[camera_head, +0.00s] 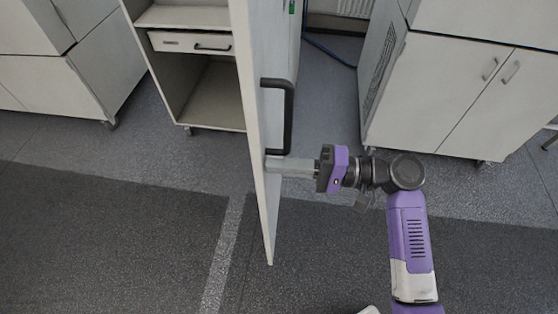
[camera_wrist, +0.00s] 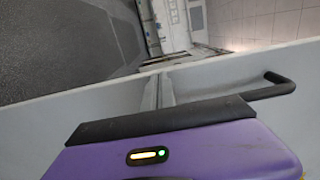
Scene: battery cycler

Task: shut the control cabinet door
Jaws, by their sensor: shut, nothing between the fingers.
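The control cabinet door (camera_head: 256,205) stands wide open in the head view, seen nearly edge-on and reaching toward me. A black bar handle (camera_head: 289,115) is on its right face. The open cabinet (camera_head: 215,18) is to the left, behind the door. My gripper (camera_head: 268,165) is shut and empty. Its fingertips are at the door's right face, just below the handle, and seem to touch it. In the wrist view the fingers (camera_wrist: 158,92) are together against the pale door panel (camera_wrist: 60,125), with the handle (camera_wrist: 270,90) to their right.
The open cabinet holds a drawer (camera_head: 190,43) with a black handle. A white two-door cabinet (camera_head: 455,95) stands to the right, and another (camera_head: 60,75) at the far left. A blue cable (camera_head: 330,53) lies at the back. The grey floor left of the door is clear.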

